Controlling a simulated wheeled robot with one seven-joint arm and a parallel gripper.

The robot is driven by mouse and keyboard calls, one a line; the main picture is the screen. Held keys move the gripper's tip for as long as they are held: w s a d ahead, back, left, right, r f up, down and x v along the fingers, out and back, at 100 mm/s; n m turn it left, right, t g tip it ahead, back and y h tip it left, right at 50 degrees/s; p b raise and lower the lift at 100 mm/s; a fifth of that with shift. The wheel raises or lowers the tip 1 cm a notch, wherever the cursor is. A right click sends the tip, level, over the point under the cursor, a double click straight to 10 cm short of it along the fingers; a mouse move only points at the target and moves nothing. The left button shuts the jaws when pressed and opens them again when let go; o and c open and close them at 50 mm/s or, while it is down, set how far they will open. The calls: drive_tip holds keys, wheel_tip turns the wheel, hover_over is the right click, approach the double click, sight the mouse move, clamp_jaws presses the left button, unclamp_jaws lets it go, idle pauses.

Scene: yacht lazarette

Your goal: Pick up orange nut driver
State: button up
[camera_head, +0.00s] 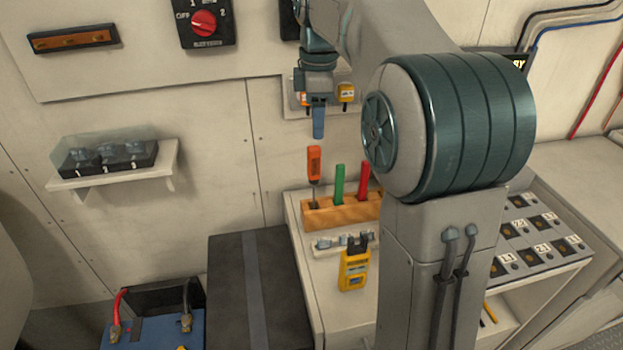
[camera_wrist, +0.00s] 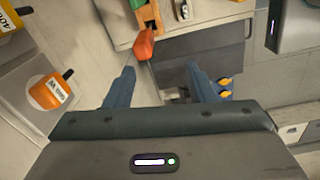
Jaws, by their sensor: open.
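The orange nut driver (camera_head: 314,164) stands upright in a wooden holder (camera_head: 345,213) on the white cabinet, handle up. It also shows in the wrist view (camera_wrist: 144,43), its orange handle just beyond and between the two fingers. A green-handled tool (camera_head: 339,185) and a red-handled tool (camera_head: 362,178) stand in the same holder to its right. My gripper (camera_head: 318,122) hangs above the orange handle in the head view, apart from it. In the wrist view my gripper (camera_wrist: 163,82) has its blue fingers spread with nothing between them.
A small shelf (camera_head: 115,170) with a clear-covered block juts from the wall further left.

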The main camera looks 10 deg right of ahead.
sight(314, 163)
drive_tip(key=w+n, duration=0.2)
drive_tip(key=shift+w, duration=0.3)
wheel_tip(314, 163, down, 8)
drive_tip(key=shift+f+b, duration=0.15)
drive_tip(key=shift+b, duration=0.3)
drive_tip(key=shift+w+f, duration=0.15)
drive_tip(key=shift+f, duration=1.2)
drive_tip(key=shift+w+f, duration=0.15)
drive_tip(key=shift+f, duration=1.15)
clamp_jaws()
